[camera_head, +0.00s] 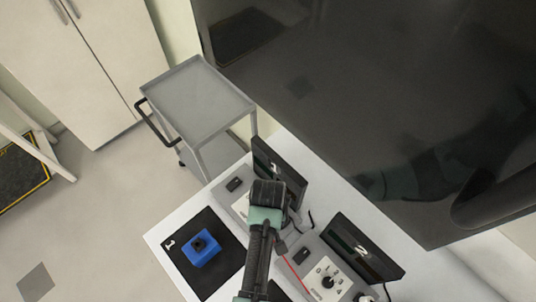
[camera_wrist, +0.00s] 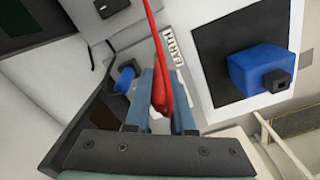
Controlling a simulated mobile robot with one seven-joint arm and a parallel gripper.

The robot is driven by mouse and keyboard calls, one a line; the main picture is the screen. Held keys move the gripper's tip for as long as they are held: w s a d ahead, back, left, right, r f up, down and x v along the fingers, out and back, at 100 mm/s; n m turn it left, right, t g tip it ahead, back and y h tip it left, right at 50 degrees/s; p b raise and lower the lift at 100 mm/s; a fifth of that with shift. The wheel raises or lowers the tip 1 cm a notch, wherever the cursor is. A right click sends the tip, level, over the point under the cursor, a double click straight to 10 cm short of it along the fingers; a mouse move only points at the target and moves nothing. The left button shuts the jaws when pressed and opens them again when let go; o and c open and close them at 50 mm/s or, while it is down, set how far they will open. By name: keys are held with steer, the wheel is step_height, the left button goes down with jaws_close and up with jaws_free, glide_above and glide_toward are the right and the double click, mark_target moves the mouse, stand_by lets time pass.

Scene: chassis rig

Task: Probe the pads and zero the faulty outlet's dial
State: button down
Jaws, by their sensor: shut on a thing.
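My gripper (camera_wrist: 161,92) is shut on a red probe (camera_wrist: 160,98) with a red lead running up from it. In the head view my arm hides most of the first station, whose dark display (camera_head: 279,168) reads 1. The second station's display (camera_head: 362,250) reads 2, with a black dial (camera_head: 328,283) on a white plate before it. A blue block (camera_head: 201,252) with a black top piece sits on the black pad (camera_head: 222,278) marked 1. The wrist view shows a blue block (camera_wrist: 258,70) on a black pad (camera_wrist: 212,45), right of the probe and apart from it.
A grey cart (camera_head: 200,100) stands behind the white table (camera_head: 160,236). A large dark screen (camera_head: 370,90) fills the back right. Small dark switches (camera_head: 234,184) sit on the stations. A blue rounded part (camera_wrist: 126,78) shows left of my fingers.

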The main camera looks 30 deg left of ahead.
steer(key=shift+f, duration=0.6)
stand_by(1.7)
step_height(320, 180, up, 7)
steer(key=p, duration=0.7)
steer(key=shift+r, duration=0.1)
stand_by(1.6)
